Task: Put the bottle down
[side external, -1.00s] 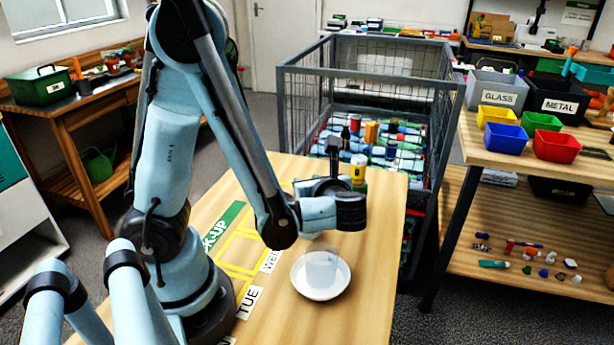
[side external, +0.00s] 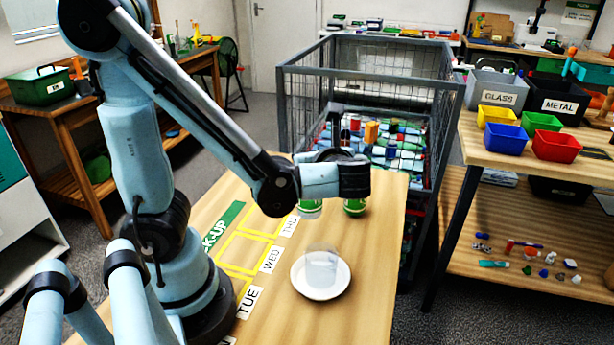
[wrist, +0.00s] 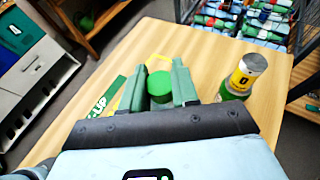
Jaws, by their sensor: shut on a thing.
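My gripper (wrist: 158,76) is shut on a green bottle (wrist: 160,88), seen from above as a round green top between the two green fingers. In the side view my forearm and wrist hide the fingers, and only the lower green part of this bottle (side external: 310,208) shows under the arm, close to the table top (side external: 370,270). I cannot tell whether it touches the table.
A white saucer (side external: 298,288) with a translucent cup (side external: 321,266) stands nearer the side camera. Yellow outlined areas with day labels, including THU (side external: 289,227), lie along the left edge. A wire crate (side external: 435,150) of bottles stands behind the table. The front right is clear.

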